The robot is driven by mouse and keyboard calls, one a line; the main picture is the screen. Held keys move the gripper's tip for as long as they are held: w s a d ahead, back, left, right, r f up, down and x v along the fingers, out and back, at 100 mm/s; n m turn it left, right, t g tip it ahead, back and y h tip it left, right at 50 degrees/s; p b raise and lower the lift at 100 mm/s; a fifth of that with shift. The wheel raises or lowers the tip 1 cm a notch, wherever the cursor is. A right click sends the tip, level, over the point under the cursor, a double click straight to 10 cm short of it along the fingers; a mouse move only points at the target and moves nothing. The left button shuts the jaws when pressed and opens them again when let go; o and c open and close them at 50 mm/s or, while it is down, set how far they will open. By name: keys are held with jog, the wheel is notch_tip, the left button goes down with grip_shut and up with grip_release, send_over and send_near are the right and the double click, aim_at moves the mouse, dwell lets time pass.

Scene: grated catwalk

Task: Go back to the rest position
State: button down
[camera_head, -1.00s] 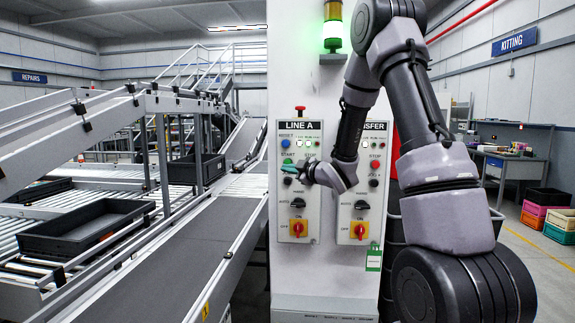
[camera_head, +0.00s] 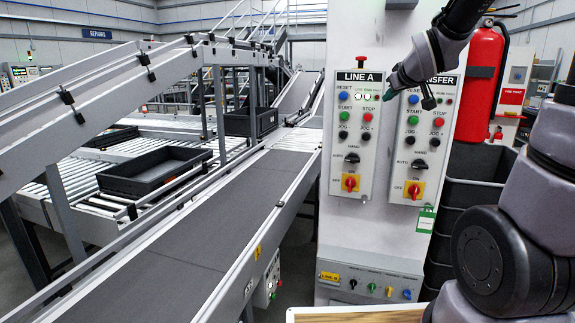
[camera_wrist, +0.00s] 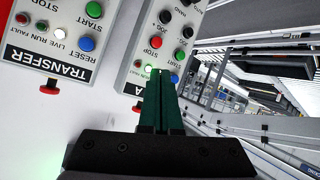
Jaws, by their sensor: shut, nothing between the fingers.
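My gripper (camera_head: 391,92) is shut and empty. In the head view its dark green fingertips are in front of the white pillar, near the top of the gap between the LINE A panel (camera_head: 356,140) and the TRANSFER panel (camera_head: 420,150). My arm comes in from the upper right and hides part of the TRANSFER label. In the wrist view the closed green fingers (camera_wrist: 162,85) stand together, with both panels seen upside down behind them. A gap from fingertips to panels seems present, but its size is unclear.
A conveyor belt (camera_head: 160,260) slopes along the left, with a black tray (camera_head: 152,171) on rollers beyond it. A red fire extinguisher (camera_head: 481,85) hangs right of the pillar above dark stacked bins (camera_head: 462,210). A lower LINE B panel (camera_head: 370,284) is on the pillar.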

jog(key=s+a+m+g+y, duration=0.1)
jog(key=s+m, duration=0.3)
jog(key=s, duration=0.8)
jog(key=s+a+m+g+y, duration=0.1)
jog(key=s+a+m+g, duration=0.2)
jog(key=s, duration=1)
jog(key=shift+s+m+g, duration=0.15)
jog(key=shift+m+g, duration=0.25)
jog(key=shift+g, duration=0.3)
